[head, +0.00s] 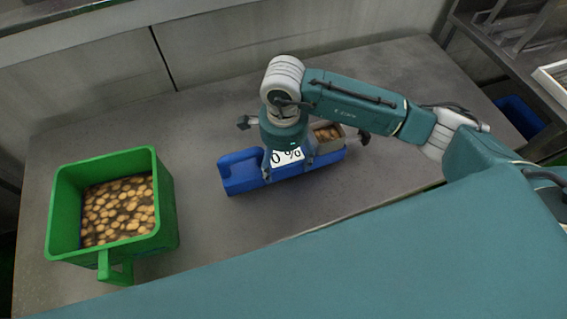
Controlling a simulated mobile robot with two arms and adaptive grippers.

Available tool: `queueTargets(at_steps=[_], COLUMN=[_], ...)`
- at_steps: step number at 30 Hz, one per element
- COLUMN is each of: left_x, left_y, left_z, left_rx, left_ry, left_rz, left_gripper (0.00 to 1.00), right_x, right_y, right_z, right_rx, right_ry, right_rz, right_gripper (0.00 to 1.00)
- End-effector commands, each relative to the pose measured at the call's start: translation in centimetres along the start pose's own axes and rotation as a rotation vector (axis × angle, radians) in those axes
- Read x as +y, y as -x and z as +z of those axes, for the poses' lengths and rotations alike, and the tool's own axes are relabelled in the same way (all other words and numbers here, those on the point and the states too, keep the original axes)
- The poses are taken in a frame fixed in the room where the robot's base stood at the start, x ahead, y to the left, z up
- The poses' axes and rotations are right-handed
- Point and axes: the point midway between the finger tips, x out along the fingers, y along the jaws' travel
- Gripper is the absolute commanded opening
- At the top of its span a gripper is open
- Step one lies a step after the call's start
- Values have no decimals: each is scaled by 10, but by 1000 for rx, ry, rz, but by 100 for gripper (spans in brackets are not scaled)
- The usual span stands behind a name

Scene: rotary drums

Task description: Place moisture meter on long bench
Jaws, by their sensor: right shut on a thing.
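The moisture meter (240,175) is a long blue body with a white display reading "0 %" and a small hopper of brown pieces at its right end. It is over the middle of the grey long bench (345,205). My right gripper (287,152) comes down on the meter from above and is shut on it, hiding its middle. I cannot tell whether the meter's underside touches the bench top. My left gripper is not in view.
A green bin (165,205) with a front handle, full of round tan pieces, stands at the bench's left end. A grey wall runs behind the bench. A metal rack (515,40) stands at the upper right. Bench top between bin and meter is bare.

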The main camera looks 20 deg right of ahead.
Motion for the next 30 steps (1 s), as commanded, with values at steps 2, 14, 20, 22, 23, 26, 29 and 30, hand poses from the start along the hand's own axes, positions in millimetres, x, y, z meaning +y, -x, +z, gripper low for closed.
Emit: queueTargets(at_steps=[2, 14, 20, 22, 23, 26, 29, 30], left_x=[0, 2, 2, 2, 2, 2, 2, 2], left_y=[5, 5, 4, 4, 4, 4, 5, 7], left_z=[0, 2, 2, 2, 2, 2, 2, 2], left_rx=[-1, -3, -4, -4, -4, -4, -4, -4], left_ry=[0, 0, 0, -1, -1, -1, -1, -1], left_rz=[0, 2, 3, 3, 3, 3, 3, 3], left_gripper=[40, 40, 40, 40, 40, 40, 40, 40], right_x=[0, -1, 0, 0, 0, 0, 0, 0], right_y=[-10, -26, -28, -28, -28, -28, -27, -25], right_z=[0, 1, 0, 0, 0, 0, 0, 0], right_rx=[-1, -2, 0, 0, 0, -1, -1, -1], right_ry=[-3, 0, -1, -1, -1, -1, -1, -1], right_rz=[3, -3, 0, 0, 0, 0, 0, 1], right_gripper=[25, 25, 97, 97, 97, 97, 97, 97])
